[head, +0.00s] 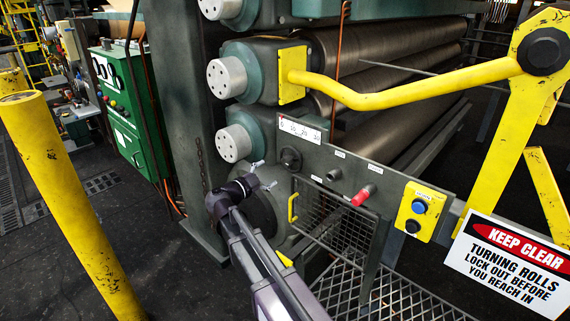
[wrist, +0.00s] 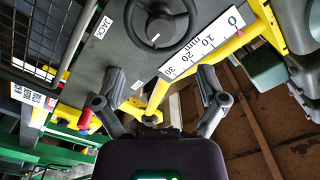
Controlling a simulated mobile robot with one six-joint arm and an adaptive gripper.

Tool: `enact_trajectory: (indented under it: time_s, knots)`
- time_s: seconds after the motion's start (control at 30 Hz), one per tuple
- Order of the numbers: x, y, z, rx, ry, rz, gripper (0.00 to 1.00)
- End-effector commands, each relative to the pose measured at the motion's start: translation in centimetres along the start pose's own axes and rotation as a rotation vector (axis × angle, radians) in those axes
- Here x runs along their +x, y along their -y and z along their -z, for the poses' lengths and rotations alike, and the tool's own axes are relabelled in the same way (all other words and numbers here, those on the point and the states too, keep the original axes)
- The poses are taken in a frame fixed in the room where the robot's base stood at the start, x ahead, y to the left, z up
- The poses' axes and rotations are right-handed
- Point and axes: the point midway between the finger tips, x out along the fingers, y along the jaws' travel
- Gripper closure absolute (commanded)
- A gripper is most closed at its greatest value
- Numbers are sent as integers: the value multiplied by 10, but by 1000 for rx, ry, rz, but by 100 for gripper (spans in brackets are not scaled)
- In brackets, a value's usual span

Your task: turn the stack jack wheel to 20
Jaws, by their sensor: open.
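The stack jack wheel is a small black handwheel (head: 291,160) on the grey panel in the head view. It also shows at the top of the wrist view (wrist: 160,22), partly cut off, beside a label reading JACK (wrist: 97,27). A white scale plate (head: 300,129) marked 0 to 30 is above the wheel; it shows larger in the wrist view (wrist: 204,44). My gripper (head: 262,176) is open and empty, left of and a little below the wheel in the head view. In the wrist view its fingertips (wrist: 161,76) are apart, with the wheel beyond them.
A red knob (head: 363,195) and a yellow button box (head: 420,212) sit right of the wheel. A mesh guard (head: 345,230) with a yellow handle is below. Large rolls (head: 390,50) lie behind the panel. A yellow post (head: 70,200) stands at left; dark floor lies beside it.

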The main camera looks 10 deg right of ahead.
Motion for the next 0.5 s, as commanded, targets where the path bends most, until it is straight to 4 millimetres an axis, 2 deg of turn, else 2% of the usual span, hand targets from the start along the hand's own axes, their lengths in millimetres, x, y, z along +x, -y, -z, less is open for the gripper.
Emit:
enact_trajectory:
  time_s: [0.3, 0.5]
  knots:
    - [48, 0, 0, 0, -1, -2, 9]
    - [73, 0, 0, 0, -1, -1, 9]
